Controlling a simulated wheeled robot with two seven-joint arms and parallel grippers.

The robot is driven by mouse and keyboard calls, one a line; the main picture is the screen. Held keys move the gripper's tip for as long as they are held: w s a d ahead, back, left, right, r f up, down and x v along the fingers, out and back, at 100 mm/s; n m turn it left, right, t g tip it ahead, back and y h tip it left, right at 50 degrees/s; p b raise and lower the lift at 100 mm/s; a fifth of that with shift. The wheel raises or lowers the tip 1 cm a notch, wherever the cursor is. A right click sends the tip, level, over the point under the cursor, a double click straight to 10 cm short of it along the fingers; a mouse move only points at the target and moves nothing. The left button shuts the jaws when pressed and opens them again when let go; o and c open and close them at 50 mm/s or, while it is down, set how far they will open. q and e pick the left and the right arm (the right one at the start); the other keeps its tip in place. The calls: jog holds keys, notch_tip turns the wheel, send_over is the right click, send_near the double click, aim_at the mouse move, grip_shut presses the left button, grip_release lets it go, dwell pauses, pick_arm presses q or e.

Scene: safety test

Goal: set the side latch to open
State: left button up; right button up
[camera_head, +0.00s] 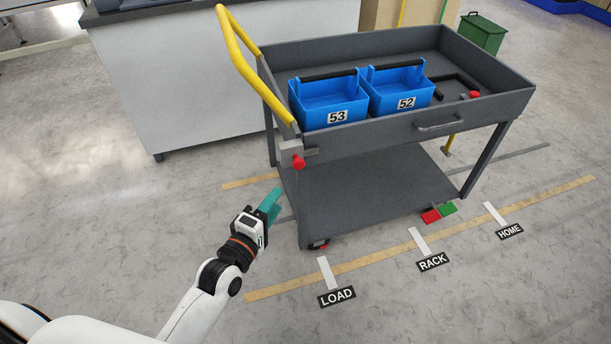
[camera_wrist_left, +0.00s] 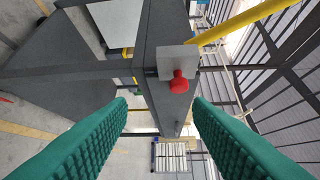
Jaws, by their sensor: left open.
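The side latch is a red knob (camera_head: 298,161) on a grey metal plate (camera_head: 290,146) at the near left corner of the dark grey cart (camera_head: 380,192). In the left wrist view the red knob (camera_wrist_left: 179,82) and its plate (camera_wrist_left: 177,58) lie ahead, slightly above the space between the fingers. My left gripper (camera_head: 270,203), with teal fingers, is left of the cart and below the knob. It also shows in the left wrist view (camera_wrist_left: 160,125), open and empty, not touching the knob. My right gripper is not in view.
Blue bins 53 (camera_head: 318,108) and 52 (camera_head: 395,98) sit in the cart's top tray. The yellow handle (camera_head: 240,60) rises above the latch. Floor labels LOAD (camera_head: 337,297), RACK (camera_head: 433,262) and HOME (camera_head: 510,231) lie along a tan line. A white cabinet (camera_head: 190,85) stands behind. Floor left of the cart is clear.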

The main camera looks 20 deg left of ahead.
aim_at(297, 167)
pick_arm(q)
jog(key=shift+n+t, duration=0.3)
jog(key=w, duration=0.3)
jog(key=w+d+r+b, duration=0.1)
jog(key=w, duration=0.3)
jog(key=w+d+r+b, duration=0.1)
jog(key=w, duration=0.3)
jog(key=shift+d, duration=0.2)
jog(key=shift+w+d, duration=0.1)
jog(key=shift+w, duration=0.35)
jog(key=shift+r, duration=0.1)
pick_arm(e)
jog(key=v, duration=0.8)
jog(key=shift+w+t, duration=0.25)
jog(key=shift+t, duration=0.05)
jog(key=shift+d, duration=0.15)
